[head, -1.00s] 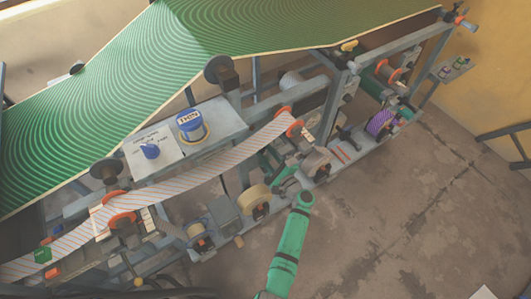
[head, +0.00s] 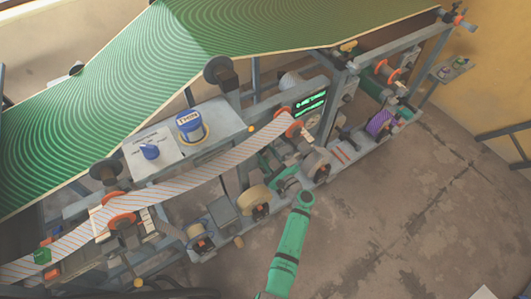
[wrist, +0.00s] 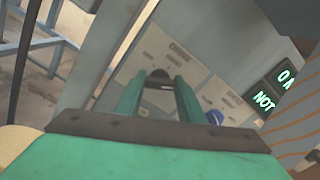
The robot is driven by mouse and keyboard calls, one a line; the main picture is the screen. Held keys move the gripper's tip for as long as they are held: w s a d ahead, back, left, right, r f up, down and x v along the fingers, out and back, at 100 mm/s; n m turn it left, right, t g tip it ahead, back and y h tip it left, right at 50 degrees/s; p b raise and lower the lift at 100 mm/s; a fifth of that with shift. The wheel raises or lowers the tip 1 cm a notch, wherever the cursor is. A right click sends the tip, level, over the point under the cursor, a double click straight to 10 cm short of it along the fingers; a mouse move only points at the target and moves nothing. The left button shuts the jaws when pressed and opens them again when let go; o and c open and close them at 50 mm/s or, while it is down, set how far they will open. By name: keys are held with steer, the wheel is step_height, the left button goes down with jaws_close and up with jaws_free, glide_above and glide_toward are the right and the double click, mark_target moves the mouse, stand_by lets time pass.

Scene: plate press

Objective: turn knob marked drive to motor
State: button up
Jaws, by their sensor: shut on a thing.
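My gripper (wrist: 159,88) has its two green fingers closed around a dark knob (wrist: 158,76) on a pale labelled panel (wrist: 150,48) in the wrist view. The lettering above the knob is too blurred to read for certain, and so is the knob's pointing direction. The fingers hide most of the knob. In the head view my green gripper (head: 285,184) reaches in at the machine's lower front, and the held knob is hidden there.
A blue knob (wrist: 215,117) sits right of my fingers. A lit green display (wrist: 270,92) is at the right, also in the head view (head: 310,103). Rollers and a striped web (head: 190,174) surround the arm. Open floor (head: 400,220) lies to the right.

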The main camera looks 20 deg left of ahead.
steer(key=shift+d, duration=0.1)
steer(key=o, duration=1)
steer(key=shift+o, duration=0.2)
